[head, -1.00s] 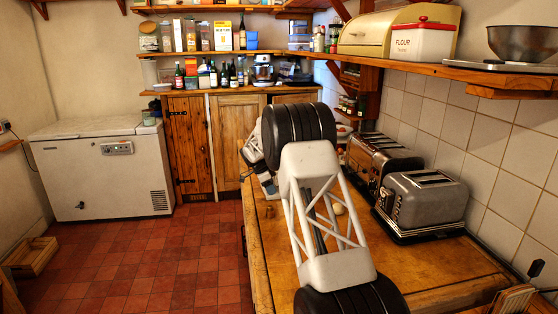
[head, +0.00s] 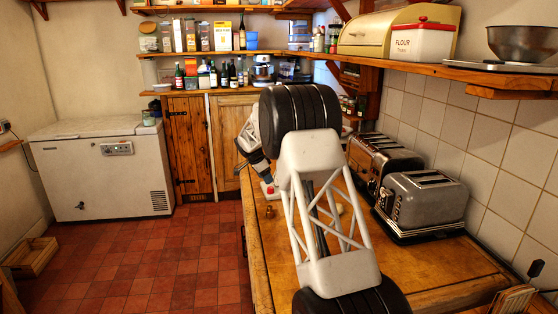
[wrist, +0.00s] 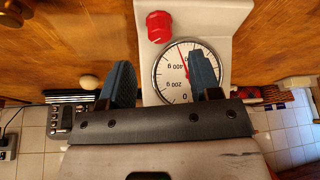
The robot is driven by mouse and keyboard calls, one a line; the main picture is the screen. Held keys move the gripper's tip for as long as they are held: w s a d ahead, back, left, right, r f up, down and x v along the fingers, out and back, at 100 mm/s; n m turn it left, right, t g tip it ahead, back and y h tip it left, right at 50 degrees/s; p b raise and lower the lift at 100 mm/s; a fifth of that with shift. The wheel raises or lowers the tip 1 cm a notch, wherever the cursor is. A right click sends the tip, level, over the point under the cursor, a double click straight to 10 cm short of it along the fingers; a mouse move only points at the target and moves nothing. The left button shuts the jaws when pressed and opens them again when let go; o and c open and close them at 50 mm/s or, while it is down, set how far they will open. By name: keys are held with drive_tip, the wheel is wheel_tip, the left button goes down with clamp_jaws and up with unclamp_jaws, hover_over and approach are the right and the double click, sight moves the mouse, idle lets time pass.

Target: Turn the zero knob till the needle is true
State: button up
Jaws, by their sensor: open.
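In the wrist view a white kitchen scale (wrist: 222,14) stands on the wooden worktop. Its red zero knob (wrist: 159,26) is beyond my fingertips, with nothing touching it. The round dial (wrist: 168,80) has a thin red needle (wrist: 182,54) near the 400 g mark; one finger hides part of the face. My gripper (wrist: 162,70) is open and empty, its two blue fingers spread apart, one in front of the dial and one left of the scale. In the head view my gripper (head: 258,163) is by the red knob (head: 268,188), partly hidden by my arm.
Two toasters (head: 425,200) stand along the tiled wall on the right. A small wooden object (head: 269,211) and a pale egg-like object (head: 339,208) sit on the worktop (head: 430,265). A shelf with a flour tin (head: 422,42) hangs above. The front worktop is mostly clear.

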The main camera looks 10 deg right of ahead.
drive_tip(key=s+d+r+n, duration=0.1)
drive_tip(key=s+r+n, duration=0.1)
drive_tip(key=s+r, duration=0.6)
drive_tip(key=s+d+r+n+y, duration=0.1)
drive_tip(key=s+r+n, duration=0.1)
drive_tip(key=s+r, duration=0.6)
drive_tip(key=shift+s+d+r, duration=0.25)
drive_tip(key=shift+s+r, duration=0.05)
drive_tip(key=shift+s, duration=2.25)
drive_tip(key=shift+s, duration=0.1)
drive_tip(key=s+d+r+n+y, duration=0.1)
drive_tip(key=s+r+n, duration=0.2)
drive_tip(key=s, duration=1.2)
drive_tip(key=s+d+r+n+y, duration=0.1)
drive_tip(key=s+r+n, duration=0.15)
drive_tip(key=s, duration=1.25)
drive_tip(key=s+f+n, duration=0.2)
drive_tip(key=s+f, duration=0.2)
drive_tip(key=s, duration=0.9)
drive_tip(key=s+f+n+t+y, duration=0.1)
drive_tip(key=s+f+n, duration=0.1)
drive_tip(key=s, duration=1.2)
drive_tip(key=shift+s+f+n, duration=0.3)
drive_tip(key=shift+f+n, duration=0.05)
drive_tip(key=shift+f, duration=0.5)
